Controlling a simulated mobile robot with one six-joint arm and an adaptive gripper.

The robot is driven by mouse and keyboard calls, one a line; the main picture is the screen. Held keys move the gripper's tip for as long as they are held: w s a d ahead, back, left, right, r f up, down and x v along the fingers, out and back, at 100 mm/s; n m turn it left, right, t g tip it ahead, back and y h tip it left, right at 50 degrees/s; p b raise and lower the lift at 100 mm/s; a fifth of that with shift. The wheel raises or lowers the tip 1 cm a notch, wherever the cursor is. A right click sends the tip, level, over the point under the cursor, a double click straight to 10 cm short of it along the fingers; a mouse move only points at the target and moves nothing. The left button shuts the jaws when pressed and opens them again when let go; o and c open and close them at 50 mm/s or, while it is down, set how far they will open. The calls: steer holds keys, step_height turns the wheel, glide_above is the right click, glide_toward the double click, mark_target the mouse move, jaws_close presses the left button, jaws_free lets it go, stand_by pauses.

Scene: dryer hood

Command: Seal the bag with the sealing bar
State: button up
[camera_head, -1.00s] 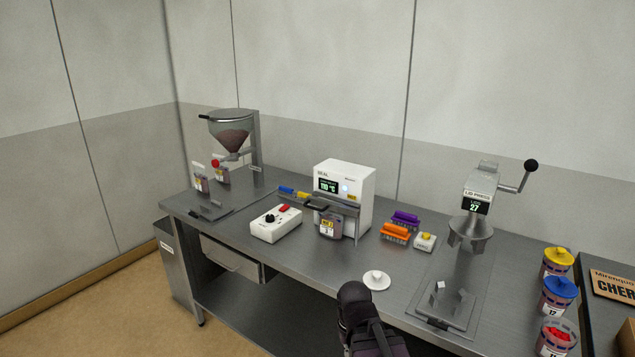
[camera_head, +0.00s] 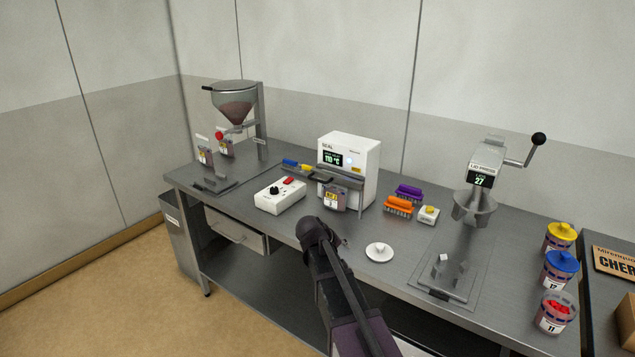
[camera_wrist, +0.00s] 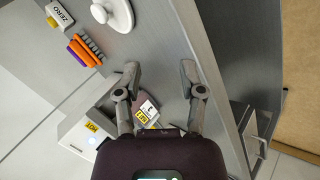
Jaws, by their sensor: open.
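The white sealer (camera_head: 348,160) stands on the bench and its display reads 110 °C. A filled bag (camera_head: 335,198) with a yellow-and-white label stands upright at its front, under the grey sealing bar (camera_head: 345,182). The bar's dark handle (camera_head: 320,178) sticks out to the left. In the wrist view, my gripper (camera_wrist: 160,70) is open and empty. The bag (camera_wrist: 147,108) shows beyond and between its fingers, apart from them as far as I can tell. The sealer (camera_wrist: 88,133) is at lower left there, with a yellow HOT label. The head view mostly hides my fingers behind my arm.
A white control box (camera_head: 279,196) with a black knob and red switch sits left of the sealer. Orange (camera_head: 398,206) and purple brushes (camera_head: 409,193) and a ZERO button box (camera_head: 428,215) are to its right. A white lid (camera_head: 379,252) lies near the front edge.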

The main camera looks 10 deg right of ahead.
steer(key=w+a+r+n+t+h, duration=0.1)
steer(key=w+a+r+t, duration=0.1)
steer(key=w, duration=0.4)
steer(key=w+a+r+n+t+h, duration=0.1)
steer(key=w+a+r+n+t, duration=0.15)
steer(key=w, duration=0.35)
steer(key=n+t+h, duration=0.2)
steer(key=n+t, duration=0.1)
glide_toward(317, 180)
steer(key=f+v, duration=0.1)
steer(key=v, duration=0.2)
steer(key=shift+s+r+y, duration=0.1)
steer(key=shift+r+y, duration=0.2)
steer(key=shift+r, duration=0.25)
steer(key=b+x, duration=0.3)
steer(key=x, duration=1)
steer(key=shift+w+d, duration=0.25)
steer(key=shift+w, duration=0.05)
steer(key=shift+c, duration=0.2)
jaws_close()
